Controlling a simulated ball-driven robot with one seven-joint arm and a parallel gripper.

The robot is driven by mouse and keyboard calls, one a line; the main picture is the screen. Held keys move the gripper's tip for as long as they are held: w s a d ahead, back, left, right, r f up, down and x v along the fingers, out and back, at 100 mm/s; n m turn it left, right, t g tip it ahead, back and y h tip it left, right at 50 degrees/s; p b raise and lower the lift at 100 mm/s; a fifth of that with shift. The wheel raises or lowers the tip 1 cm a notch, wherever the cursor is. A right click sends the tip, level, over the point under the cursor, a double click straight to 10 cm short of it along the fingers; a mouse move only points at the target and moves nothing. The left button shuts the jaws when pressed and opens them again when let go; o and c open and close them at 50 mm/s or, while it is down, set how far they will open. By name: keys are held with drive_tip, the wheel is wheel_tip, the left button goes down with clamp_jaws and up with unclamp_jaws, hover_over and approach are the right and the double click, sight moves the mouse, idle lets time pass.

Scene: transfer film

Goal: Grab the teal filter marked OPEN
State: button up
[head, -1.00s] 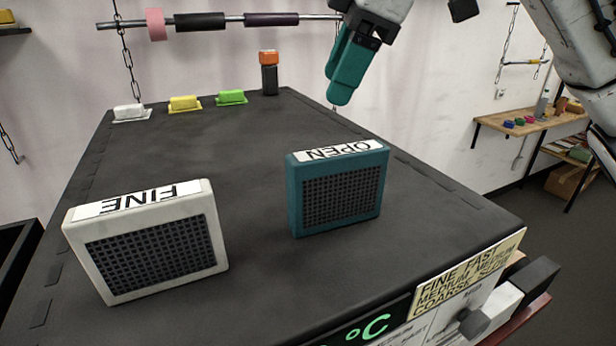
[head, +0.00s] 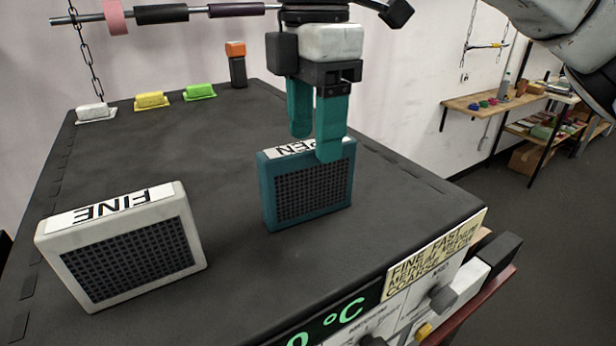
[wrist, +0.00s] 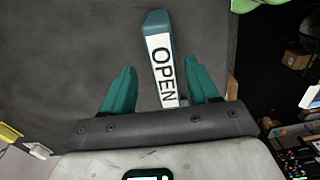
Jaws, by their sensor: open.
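The teal filter marked OPEN (head: 308,192) stands upright on the dark top of the machine, its grid face toward the head camera. My gripper (head: 317,145) is open just above it. In the head view one teal finger hangs in front of the filter's top edge and hides part of the label; the other is behind it. In the wrist view the OPEN filter (wrist: 164,70) lies between the two fingers of my gripper (wrist: 160,88), with a gap on each side. The gripper is not closed on it.
A white filter marked FINE (head: 125,245) stands at the left front. Yellow (head: 150,101), green (head: 199,92) and white (head: 95,112) blocks and an orange-topped post (head: 237,65) line the back edge. A rod (head: 190,12) hangs above on chains. Dark surface lies clear around the filter.

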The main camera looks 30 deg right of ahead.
sight(309, 182)
drive_tip(key=f, duration=0.4)
drive_tip(key=shift+s+f+p, duration=0.15)
drive_tip(key=shift+s+p, duration=0.05)
drive_tip(key=shift+p, duration=0.2)
drive_tip(key=c, duration=1.1)
